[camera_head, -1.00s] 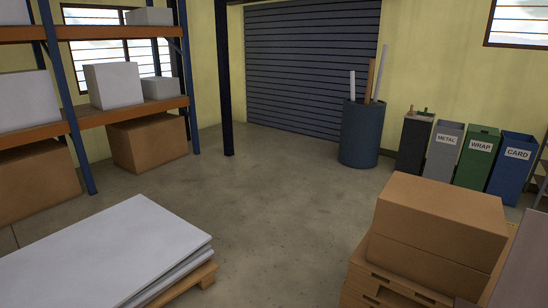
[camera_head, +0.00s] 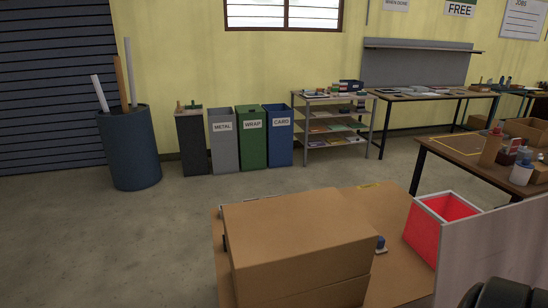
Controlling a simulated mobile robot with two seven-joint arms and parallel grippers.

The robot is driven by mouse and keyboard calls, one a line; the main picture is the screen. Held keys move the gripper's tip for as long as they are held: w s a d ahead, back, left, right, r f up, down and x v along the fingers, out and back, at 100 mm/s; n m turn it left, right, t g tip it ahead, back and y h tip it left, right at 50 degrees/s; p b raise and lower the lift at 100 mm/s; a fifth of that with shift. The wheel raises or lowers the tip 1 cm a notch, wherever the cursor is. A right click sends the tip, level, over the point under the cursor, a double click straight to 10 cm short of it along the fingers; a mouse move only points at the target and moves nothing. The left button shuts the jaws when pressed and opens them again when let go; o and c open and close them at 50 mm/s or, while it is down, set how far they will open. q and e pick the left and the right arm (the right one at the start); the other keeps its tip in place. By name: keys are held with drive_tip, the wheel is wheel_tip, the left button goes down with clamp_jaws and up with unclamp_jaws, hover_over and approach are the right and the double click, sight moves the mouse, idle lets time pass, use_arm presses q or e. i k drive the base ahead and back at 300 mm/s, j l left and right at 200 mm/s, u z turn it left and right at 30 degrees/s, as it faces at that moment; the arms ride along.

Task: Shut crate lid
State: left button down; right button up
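No crate with a lid can be made out for certain. Closed cardboard boxes (camera_head: 300,235) are stacked at the front middle. Neither of my grippers is in view.
A blue barrel (camera_head: 130,148) with long pieces and several bins, among them the green WRAP bin (camera_head: 252,137), stand along the wall. A shelf rack (camera_head: 333,128) and workbenches, one cluttered (camera_head: 465,150), are to the right. The floor (camera_head: 130,240) at left is clear.

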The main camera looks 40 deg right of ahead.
sight(509, 241)
drive_tip(key=i+u, duration=0.15)
drive_tip(key=u, duration=0.25)
drive_tip(key=i+l+u, duration=0.1)
drive_tip(key=u, duration=0.3)
drive_tip(key=i+l+u, duration=0.15)
drive_tip(key=u, duration=0.25)
drive_tip(key=i+u, duration=0.1)
drive_tip(key=u, duration=5)
